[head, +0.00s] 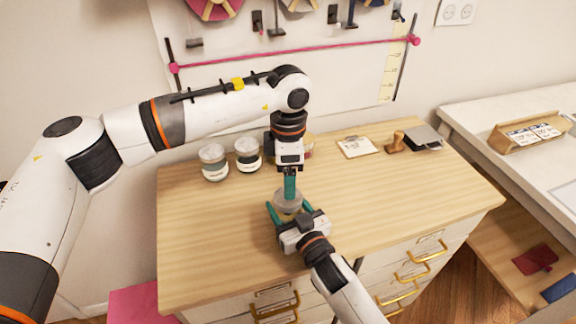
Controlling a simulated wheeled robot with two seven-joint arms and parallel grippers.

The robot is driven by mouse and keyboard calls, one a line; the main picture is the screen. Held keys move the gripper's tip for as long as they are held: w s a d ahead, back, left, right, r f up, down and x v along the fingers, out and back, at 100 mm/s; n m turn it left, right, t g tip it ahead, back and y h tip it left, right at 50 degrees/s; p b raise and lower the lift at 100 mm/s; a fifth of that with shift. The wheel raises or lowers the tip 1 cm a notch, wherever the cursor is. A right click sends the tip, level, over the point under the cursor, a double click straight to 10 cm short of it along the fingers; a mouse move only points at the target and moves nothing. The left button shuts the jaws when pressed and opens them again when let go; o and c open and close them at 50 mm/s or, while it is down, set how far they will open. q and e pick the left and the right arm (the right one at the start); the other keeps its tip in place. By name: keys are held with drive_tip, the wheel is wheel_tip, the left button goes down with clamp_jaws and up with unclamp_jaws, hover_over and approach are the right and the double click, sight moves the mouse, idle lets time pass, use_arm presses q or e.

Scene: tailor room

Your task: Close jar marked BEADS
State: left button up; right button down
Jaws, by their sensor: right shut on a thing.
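A jar (287,213) stands on the wooden desktop near its front middle, with a pale translucent lid or rim (287,198) at its top. Its label is hidden, so I cannot read a marking. My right gripper (286,212) reaches in from the front, its teal fingers shut on the jar's sides. My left gripper (290,186) points straight down over the jar, its teal fingertips at the lid. The fingers line up in this view, so I cannot tell whether they are open or shut, or whether they hold the lid.
Two jars (214,162) (248,155) stand at the back left, and another is partly hidden behind my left wrist. A clipboard (357,147), a wooden stamp (396,143) and a dark pad (424,138) lie at the back right. The desktop's front left and right are clear.

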sight(288, 209)
use_arm(q)
wheel_tip(288, 209, up, 2)
drive_tip(key=n, duration=0.7)
drive_tip(key=shift+f, duration=4)
drive_tip(key=shift+c, duration=0.4)
drive_tip(key=c, duration=0.9)
drive_tip(key=shift+c, duration=0.2)
drive_tip(key=o, duration=1.2)
drive_tip(key=shift+c, duration=0.2)
drive_tip(key=shift+r, duration=0.1)
